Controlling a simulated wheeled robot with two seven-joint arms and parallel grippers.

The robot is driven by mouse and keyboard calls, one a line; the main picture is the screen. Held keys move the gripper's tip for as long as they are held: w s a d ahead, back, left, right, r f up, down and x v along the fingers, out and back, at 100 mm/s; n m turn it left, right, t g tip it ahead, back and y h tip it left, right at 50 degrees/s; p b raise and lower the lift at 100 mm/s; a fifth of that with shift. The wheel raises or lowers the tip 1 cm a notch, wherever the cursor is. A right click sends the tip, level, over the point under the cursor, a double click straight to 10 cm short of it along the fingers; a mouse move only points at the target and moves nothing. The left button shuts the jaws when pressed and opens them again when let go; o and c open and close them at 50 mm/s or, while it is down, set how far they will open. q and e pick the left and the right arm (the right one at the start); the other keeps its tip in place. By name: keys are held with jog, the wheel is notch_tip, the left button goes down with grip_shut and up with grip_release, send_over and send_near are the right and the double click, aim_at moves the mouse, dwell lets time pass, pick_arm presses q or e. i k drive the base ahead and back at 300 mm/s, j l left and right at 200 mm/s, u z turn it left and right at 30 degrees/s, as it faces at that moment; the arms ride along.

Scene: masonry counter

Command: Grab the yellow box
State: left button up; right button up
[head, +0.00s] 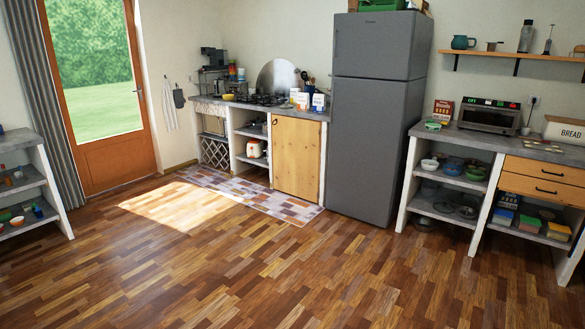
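A small yellow item (558,231), possibly the yellow box, sits on the lower shelf under the right counter, below the wooden drawers. It is small in the head view, so I cannot read its exact shape. A green and blue item (530,222) is to its left on the same shelf. Neither of my grippers shows in the head view.
The right counter (480,139) holds a toaster oven (488,115) and a bread bin (565,130). A grey fridge (370,150) stands left of it. A stove counter is at the back, and open shelves (22,185) stand at the left. The wooden floor (290,275) is clear.

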aim_at(294, 90)
jog(key=i, duration=3.7)
jog(key=i+j+z, duration=0.15)
jog(key=i, duration=0.7)
jog(key=i+j, duration=0.1)
jog(key=i, duration=0.8)
jog(key=l+z, duration=0.05)
